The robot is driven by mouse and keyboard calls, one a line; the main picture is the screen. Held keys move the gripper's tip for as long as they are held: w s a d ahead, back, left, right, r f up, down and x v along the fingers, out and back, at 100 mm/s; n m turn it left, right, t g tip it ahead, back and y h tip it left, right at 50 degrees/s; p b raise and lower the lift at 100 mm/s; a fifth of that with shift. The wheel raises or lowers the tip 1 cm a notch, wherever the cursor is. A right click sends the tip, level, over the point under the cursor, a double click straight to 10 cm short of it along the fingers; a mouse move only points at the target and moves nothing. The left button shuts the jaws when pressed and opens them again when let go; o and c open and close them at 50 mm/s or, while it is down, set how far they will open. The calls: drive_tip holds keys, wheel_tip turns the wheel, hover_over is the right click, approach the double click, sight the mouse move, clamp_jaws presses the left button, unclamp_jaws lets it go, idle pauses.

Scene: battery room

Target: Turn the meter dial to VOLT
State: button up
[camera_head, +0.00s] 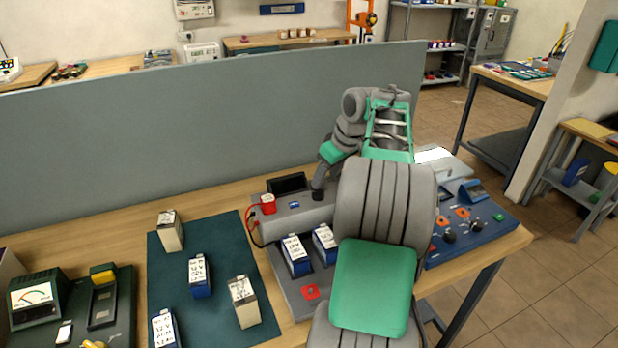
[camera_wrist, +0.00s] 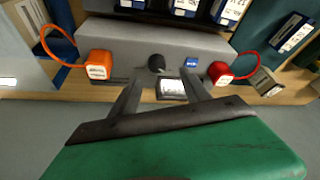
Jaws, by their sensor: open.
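The grey meter console (camera_head: 300,222) stands on the bench and carries a black dial (camera_wrist: 156,63), a small blue label (camera_wrist: 190,63) and a small display (camera_wrist: 171,88). In the wrist view the blue label is just right of the dial; its lettering is too small to read. My gripper (camera_wrist: 161,76) is open, its two fingers spread to either side of the dial, with nothing visible held. I cannot tell whether they touch it. In the head view the dark gripper end (camera_head: 320,182) is over the console's right part. The dial's pointing direction is unclear.
A red terminal block (camera_wrist: 221,72) and an orange one (camera_wrist: 98,64) with cables flank the dial. Labelled batteries (camera_head: 296,255) stand in front of the console, others on a green mat (camera_head: 215,310). A grey partition (camera_head: 130,150) rises behind; a blue control panel (camera_head: 475,236) is to the right.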

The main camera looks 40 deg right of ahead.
sight(319, 192)
drive_tip(key=shift+d+f, duration=0.3)
drive_tip(key=shift+d, duration=0.05)
drive_tip(key=x, duration=0.7)
drive_tip(key=shift+w, duration=0.1)
drive_tip(key=shift+c, duration=0.4)
clamp_jaws()
